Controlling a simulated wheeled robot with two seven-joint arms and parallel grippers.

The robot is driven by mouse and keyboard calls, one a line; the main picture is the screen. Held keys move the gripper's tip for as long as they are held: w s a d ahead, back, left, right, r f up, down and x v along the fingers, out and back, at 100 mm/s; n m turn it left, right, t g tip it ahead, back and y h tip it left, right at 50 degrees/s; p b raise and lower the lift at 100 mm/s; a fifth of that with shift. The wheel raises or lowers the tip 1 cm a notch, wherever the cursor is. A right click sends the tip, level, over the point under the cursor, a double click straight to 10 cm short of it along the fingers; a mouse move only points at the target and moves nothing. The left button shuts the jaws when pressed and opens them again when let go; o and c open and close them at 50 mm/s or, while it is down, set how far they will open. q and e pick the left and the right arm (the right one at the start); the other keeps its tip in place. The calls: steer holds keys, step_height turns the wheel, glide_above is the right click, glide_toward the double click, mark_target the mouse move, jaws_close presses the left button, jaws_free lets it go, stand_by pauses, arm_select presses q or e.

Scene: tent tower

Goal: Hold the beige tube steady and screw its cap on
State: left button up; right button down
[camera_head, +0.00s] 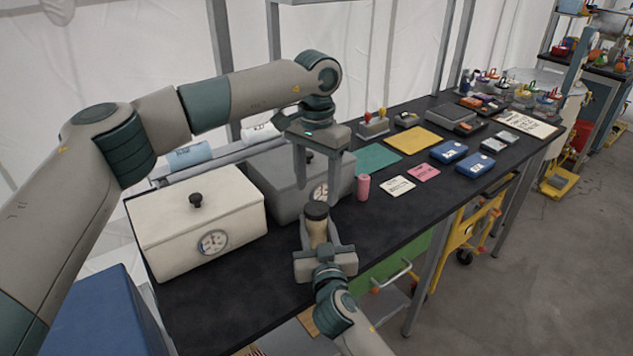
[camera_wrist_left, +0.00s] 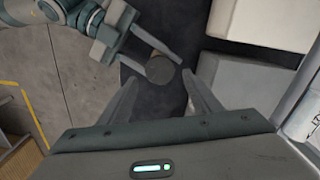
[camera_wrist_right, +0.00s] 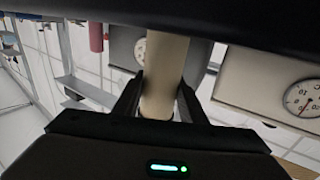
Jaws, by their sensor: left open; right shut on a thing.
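The beige tube (camera_head: 318,234) stands upright in my right gripper (camera_head: 320,247), above the front part of the dark table. It also shows between the right fingers in the right wrist view (camera_wrist_right: 166,75). The dark round cap (camera_head: 317,211) sits on the tube's top; whether its thread is engaged cannot be told. My left gripper (camera_head: 316,188) points down over the cap, open, with a finger on either side. In the left wrist view the cap (camera_wrist_left: 160,70) lies between the open fingers, with no clear contact.
A white box with a gauge (camera_head: 200,225) and a grey one (camera_head: 285,175) stand behind and left. The table's front edge is close to my right gripper.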

arm_select(q)
steer(key=n, duration=0.5)
steer(key=shift+r, duration=0.2)
steer(key=n, duration=0.4)
steer(key=shift+r, duration=0.2)
steer(key=n, duration=0.4)
steer(key=shift+r+n, duration=0.2)
steer(key=shift+n, duration=0.2)
steer(key=n, duration=0.4)
steer(key=shift+r, duration=0.15)
steer(key=n, duration=0.6)
steer(key=shift+r, duration=0.25)
steer(key=n, duration=0.4)
steer(key=shift+r+n, duration=0.2)
steer(key=shift+n, duration=0.1)
steer(key=n, duration=0.4)
steer(key=shift+r, duration=0.2)
steer(key=n, duration=0.5)
steer(key=shift+r, duration=0.2)
